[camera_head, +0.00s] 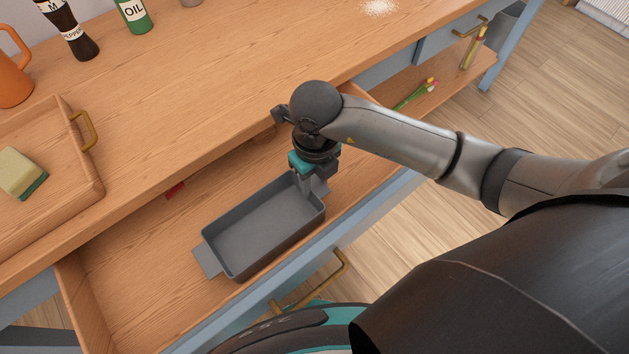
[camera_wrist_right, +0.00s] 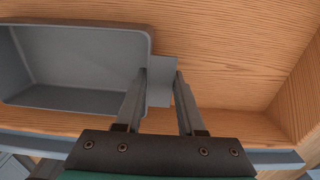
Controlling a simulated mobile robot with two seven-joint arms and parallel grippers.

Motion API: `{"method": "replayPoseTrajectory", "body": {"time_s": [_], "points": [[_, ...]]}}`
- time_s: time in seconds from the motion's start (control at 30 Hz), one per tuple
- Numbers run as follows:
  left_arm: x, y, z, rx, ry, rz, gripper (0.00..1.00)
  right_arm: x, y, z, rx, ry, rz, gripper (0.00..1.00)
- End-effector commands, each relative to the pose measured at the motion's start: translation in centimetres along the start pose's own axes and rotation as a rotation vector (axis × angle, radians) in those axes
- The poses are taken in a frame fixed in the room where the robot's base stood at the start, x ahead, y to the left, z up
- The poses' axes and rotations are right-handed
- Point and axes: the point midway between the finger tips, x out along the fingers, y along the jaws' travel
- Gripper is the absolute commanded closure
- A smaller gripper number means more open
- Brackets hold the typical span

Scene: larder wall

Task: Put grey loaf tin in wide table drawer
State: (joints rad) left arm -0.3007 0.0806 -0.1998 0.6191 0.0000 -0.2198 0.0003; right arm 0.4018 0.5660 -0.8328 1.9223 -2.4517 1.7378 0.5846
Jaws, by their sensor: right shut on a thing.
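The grey loaf tin (camera_head: 262,232), empty and upright, is inside the outline of the open wide table drawer (camera_head: 130,255). I cannot tell whether its base touches the drawer floor. My right gripper (camera_head: 310,184) is shut on the tab at the tin's right end. In the right wrist view, the two fingers (camera_wrist_right: 160,82) lie either side of that tab, and the tin (camera_wrist_right: 85,55) extends to the left, near the drawer's front wall (camera_wrist_right: 275,157). My left gripper is out of view.
The drawer has a brass handle (camera_head: 340,268) on its front. A small red item (camera_head: 174,189) lies at its back. On the worktop are a wooden tray (camera_head: 75,205) with a sponge (camera_head: 20,172), an oil bottle (camera_head: 133,14), a pepper bottle (camera_head: 68,30) and an orange jug (camera_head: 12,75).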

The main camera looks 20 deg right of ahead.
Motion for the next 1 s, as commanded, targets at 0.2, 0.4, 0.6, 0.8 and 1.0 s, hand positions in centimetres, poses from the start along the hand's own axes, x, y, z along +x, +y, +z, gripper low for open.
{"method": "replayPoseTrajectory", "body": {"time_s": [0.2, 0.4, 0.6, 0.8, 1.0], "points": [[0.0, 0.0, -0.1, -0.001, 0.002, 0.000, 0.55, -0.1, 0.0, 0.0, 0.000, -0.001, 0.000, 1.00], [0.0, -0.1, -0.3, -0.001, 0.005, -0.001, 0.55, 0.0, 0.0, 0.0, 0.001, 0.000, -0.001, 0.44], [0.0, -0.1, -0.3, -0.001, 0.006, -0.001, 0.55, 0.0, 0.0, 0.0, 0.001, -0.001, -0.001, 0.32], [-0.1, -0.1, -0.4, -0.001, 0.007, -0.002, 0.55, -0.2, 0.0, 0.0, 0.001, -0.001, 0.000, 0.32], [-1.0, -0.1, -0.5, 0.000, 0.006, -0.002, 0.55, -3.1, 0.0, 0.1, -0.001, -0.006, -0.001, 0.32]]}}
